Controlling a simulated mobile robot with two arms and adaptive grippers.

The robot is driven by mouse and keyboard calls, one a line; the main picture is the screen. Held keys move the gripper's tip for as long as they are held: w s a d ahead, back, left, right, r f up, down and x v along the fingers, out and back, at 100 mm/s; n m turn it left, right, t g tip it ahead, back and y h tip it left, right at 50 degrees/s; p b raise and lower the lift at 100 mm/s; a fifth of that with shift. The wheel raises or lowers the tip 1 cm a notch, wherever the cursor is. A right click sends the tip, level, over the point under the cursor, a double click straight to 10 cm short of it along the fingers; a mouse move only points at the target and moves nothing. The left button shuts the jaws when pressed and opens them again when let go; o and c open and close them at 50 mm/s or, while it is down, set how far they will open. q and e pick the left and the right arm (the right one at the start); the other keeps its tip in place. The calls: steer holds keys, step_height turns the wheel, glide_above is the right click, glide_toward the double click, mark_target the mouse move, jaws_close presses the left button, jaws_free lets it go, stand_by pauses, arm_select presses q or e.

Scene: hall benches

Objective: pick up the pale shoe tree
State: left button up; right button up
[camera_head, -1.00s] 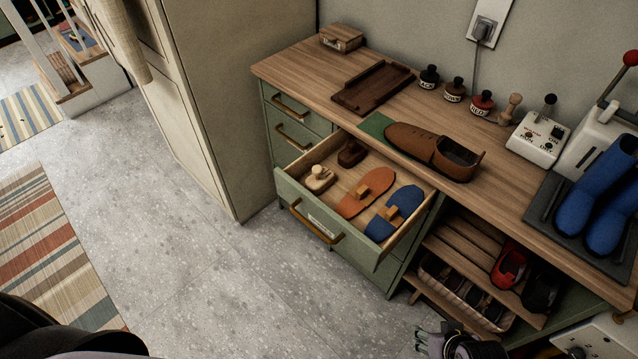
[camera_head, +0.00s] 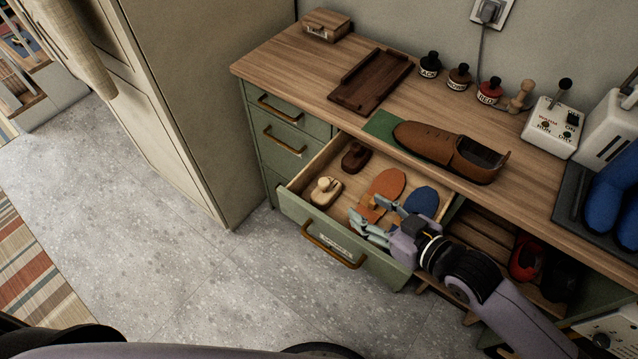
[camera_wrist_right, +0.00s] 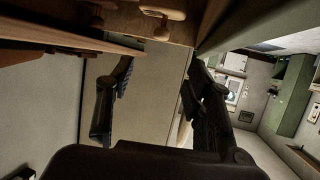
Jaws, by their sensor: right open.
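The pale shoe tree (camera_head: 325,191) lies in the front left part of the open drawer (camera_head: 296,208), its round knob up. In the right wrist view the pale shoe tree (camera_wrist_right: 163,12) shows at the top edge, beyond the fingers. My right gripper (camera_head: 358,222) is open and empty, over the drawer's right part, to the right of the pale shoe tree and apart from it. It also shows in the right wrist view (camera_wrist_right: 158,85). It hides part of the orange and blue pieces. My left gripper is not in view.
A dark shoe tree (camera_head: 355,157) lies behind the pale one. An orange sole (camera_head: 386,184) and a blue sole (camera_head: 422,200) lie to the right. The bench top (camera_head: 290,62) above holds a brown shoe (camera_head: 440,147) and a dark tray (camera_head: 371,80). A tall cabinet (camera_head: 190,90) stands left.

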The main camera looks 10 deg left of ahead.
mark_target(327, 183)
steer(key=x, duration=0.9)
steer(key=shift+p, duration=0.35)
steer(key=shift+w+a+f, duration=0.25)
steer(key=shift+w+a, duration=0.3)
steer(key=x, duration=0.4)
steer(key=shift+a+p, duration=0.2)
steer(key=shift+p, duration=0.2)
steer(key=shift+w+a+f, duration=0.25)
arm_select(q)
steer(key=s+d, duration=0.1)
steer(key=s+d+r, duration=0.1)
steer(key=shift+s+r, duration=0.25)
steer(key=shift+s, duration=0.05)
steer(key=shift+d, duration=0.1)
arm_select(e)
steer(key=shift+c, duration=0.5)
